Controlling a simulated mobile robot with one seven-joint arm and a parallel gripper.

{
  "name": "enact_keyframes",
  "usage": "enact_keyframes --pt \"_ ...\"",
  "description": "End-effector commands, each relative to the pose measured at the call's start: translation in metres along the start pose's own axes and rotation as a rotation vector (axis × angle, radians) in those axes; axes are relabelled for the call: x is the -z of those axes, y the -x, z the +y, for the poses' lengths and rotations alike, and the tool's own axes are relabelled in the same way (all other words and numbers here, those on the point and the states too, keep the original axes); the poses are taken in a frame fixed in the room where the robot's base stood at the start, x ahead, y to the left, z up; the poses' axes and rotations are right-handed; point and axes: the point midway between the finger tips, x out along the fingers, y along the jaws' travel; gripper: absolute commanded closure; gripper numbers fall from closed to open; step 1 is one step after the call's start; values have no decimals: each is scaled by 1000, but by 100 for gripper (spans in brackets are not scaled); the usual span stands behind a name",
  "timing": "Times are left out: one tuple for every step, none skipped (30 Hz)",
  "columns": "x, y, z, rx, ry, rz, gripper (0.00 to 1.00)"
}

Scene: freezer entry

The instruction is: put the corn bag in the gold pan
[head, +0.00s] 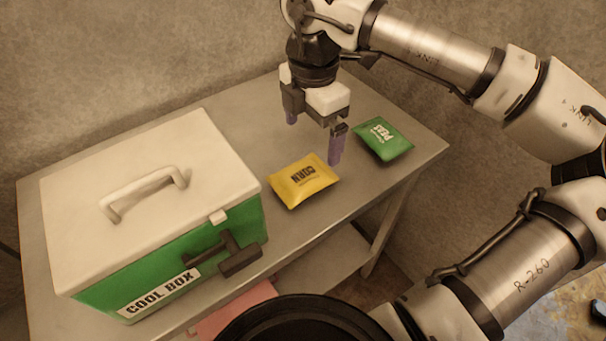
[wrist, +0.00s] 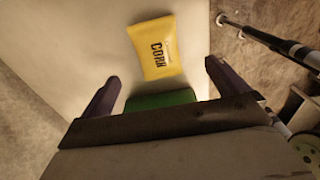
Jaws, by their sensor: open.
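The yellow corn bag (head: 304,182) lies flat on the grey table, right of the cool box. In the wrist view the corn bag (wrist: 158,48) lies beyond the fingertips, a little tilted. My gripper (head: 314,138) is open and empty above the table. Its right finger stands close behind the corn bag in the head view; I cannot tell whether they touch. The gripper (wrist: 162,78) also shows in the wrist view with its fingers wide apart. I see no gold pan in either view.
A green peas bag (head: 383,139) lies right of the corn bag; green (wrist: 160,99) also shows between the fingers in the wrist view. A green cool box (head: 90,290) with a closed white lid fills the table's left. A pink thing (head: 235,308) shows below the table top.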

Motion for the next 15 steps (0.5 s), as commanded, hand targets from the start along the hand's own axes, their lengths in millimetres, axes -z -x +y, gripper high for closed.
enact_keyframes --pt "1 -10 0 2 3 4 1" --pt "1 -16 0 3 3 5 1" --pt "1 -24 0 2 2 5 1" --pt "1 -30 0 1 3 4 1" --pt "1 -36 0 2 4 4 1" --pt "0 -42 0 2 3 3 1" --pt "0 -46 0 2 2 3 1" --pt "0 -50 0 1 2 3 1" --pt "0 -54 1 0 3 2 1" --pt "0 -56 1 0 3 2 1" --pt "0 -58 0 1 4 2 1" --pt "0 -60 1 1 4 1 1" --pt "0 -62 1 0 4 1 1" --pt "0 -63 1 0 4 1 1" --pt "0 -66 2 1 4 3 1"
